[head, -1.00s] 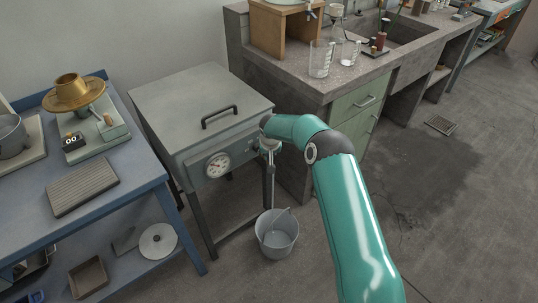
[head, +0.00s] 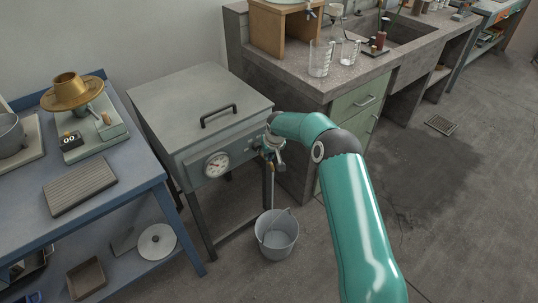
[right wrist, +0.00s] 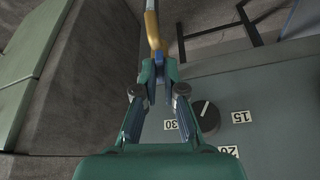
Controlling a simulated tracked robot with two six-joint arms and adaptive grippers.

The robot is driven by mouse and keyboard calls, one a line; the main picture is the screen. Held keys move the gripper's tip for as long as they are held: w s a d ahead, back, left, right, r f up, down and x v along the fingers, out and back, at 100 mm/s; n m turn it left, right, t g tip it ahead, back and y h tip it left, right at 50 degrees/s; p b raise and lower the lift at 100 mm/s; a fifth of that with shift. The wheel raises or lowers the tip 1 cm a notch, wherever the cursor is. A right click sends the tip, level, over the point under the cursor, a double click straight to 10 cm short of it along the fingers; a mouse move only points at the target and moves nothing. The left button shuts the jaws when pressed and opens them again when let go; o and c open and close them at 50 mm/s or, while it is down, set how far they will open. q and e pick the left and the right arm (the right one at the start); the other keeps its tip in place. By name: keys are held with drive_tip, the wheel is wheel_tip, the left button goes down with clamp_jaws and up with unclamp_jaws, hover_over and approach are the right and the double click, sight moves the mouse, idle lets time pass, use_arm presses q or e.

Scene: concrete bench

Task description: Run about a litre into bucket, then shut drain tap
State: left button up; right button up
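The grey tank (head: 200,105) stands on legs with its lid down. A round dial (head: 216,165) is on its front. The drain tap is mostly hidden by my right gripper in the head view; in the right wrist view its brass body (right wrist: 152,28) and blue lever (right wrist: 160,70) show. My right gripper (head: 271,152) is at the tap, its fingers (right wrist: 160,76) closed about the blue lever. The grey bucket (head: 277,241) stands upright on the floor below the tap. My left gripper is out of view.
A blue bench (head: 150,178) with a brass flow table (head: 72,91) is at left. A concrete bench (head: 325,84) with glass beakers (head: 321,58) and green drawers (head: 357,105) is close on the right. A black knob (right wrist: 207,114) sits beside my gripper. Floor at right is clear.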

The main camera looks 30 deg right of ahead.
drive_tip(key=shift+o, duration=0.7)
drive_tip(key=shift+r, duration=0.15)
drive_tip(key=v, duration=1.1)
drive_tip(key=shift+s+a+r, duration=0.2)
drive_tip(key=shift+r, duration=0.05)
drive_tip(key=shift+f, duration=0.1)
